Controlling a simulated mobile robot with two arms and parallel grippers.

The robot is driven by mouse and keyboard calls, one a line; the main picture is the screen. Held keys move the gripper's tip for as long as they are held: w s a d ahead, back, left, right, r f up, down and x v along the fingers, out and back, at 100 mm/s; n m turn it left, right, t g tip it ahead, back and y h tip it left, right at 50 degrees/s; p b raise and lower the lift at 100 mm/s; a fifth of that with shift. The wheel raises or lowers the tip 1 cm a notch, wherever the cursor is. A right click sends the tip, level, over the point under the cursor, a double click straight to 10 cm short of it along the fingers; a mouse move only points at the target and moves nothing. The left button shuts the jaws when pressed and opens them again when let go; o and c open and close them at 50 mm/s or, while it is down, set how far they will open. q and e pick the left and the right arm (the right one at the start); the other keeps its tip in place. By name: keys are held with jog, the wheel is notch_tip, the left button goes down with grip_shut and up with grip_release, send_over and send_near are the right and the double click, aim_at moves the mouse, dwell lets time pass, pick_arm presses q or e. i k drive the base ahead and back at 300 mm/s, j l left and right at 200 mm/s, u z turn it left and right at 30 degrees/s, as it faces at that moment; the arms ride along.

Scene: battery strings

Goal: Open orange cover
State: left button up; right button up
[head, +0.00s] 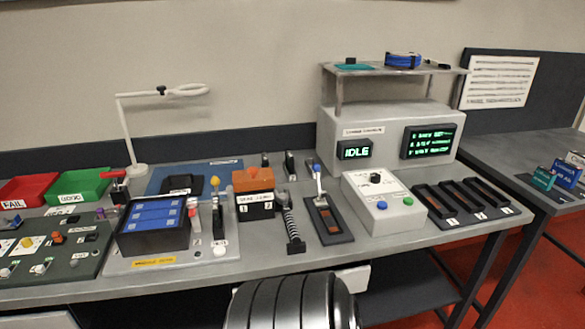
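An orange cover (253,179) sits on top of a small black box (257,207) with a white label, near the middle of the workbench (268,252). The cover appears closed over the box. Neither of my grippers shows in the head view, so nothing is seen touching the cover.
Left of the box stand a black tray with blue cells (154,215) and a lever (217,211). A coiled cable (289,221) stands close on the right. Beyond are a slotted holder (328,220), a grey control box (383,204) and a tester with green displays (431,142).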

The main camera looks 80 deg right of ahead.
aim_at(265, 179)
jog(key=z, duration=2.25)
jog(key=i+l, duration=0.05)
